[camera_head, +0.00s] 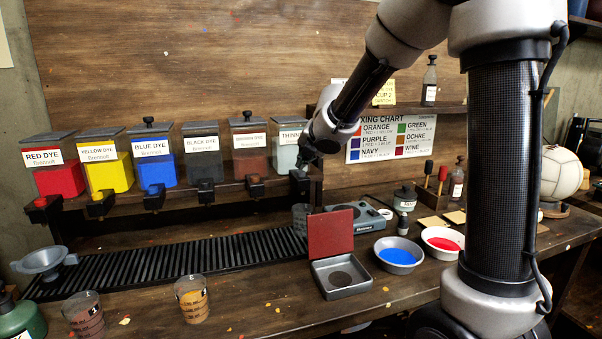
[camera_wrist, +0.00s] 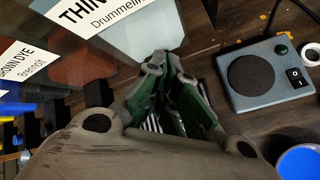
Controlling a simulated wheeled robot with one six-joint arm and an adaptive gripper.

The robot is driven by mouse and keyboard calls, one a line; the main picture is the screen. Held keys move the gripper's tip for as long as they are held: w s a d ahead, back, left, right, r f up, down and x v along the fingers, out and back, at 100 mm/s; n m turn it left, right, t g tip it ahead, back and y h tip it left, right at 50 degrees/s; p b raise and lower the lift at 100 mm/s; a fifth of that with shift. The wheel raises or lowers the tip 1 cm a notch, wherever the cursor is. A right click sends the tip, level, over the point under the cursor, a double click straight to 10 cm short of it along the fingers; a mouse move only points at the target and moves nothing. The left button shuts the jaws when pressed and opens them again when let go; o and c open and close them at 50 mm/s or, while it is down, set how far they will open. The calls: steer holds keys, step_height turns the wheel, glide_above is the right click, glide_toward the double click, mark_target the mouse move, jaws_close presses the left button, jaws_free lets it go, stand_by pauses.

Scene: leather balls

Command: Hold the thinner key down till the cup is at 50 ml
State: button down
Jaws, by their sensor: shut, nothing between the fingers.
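The thinner tank (camera_head: 287,150) is the rightmost of the row of dye tanks, with a pale liquid in it; it also shows in the wrist view (camera_wrist: 150,30). My gripper (camera_head: 300,178) is shut and empty, low in front of this tank where its key sits. In the wrist view my gripper (camera_wrist: 162,65) has its fingers together just below the tank. The key is hidden behind the gripper, so I cannot tell whether it is pressed. A grey, see-through cup (camera_head: 301,217) stands below on the slatted rack. Its level and marks are not readable.
Two cups with dark marks, one brownish (camera_head: 85,315) and one amber (camera_head: 192,300), stand at the front left. A grey device (camera_head: 362,218), an open tin with a red lid (camera_head: 340,277), a blue bowl (camera_head: 398,255) and a red bowl (camera_head: 442,243) lie right of the rack (camera_head: 170,262).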

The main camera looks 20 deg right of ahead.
steer(key=shift+w+r, duration=0.1)
steer(key=shift+r, duration=0.3)
steer(key=shift+r, duration=0.1)
stand_by(0.4)
steer(key=shift+r, duration=2.4)
stand_by(1.5)
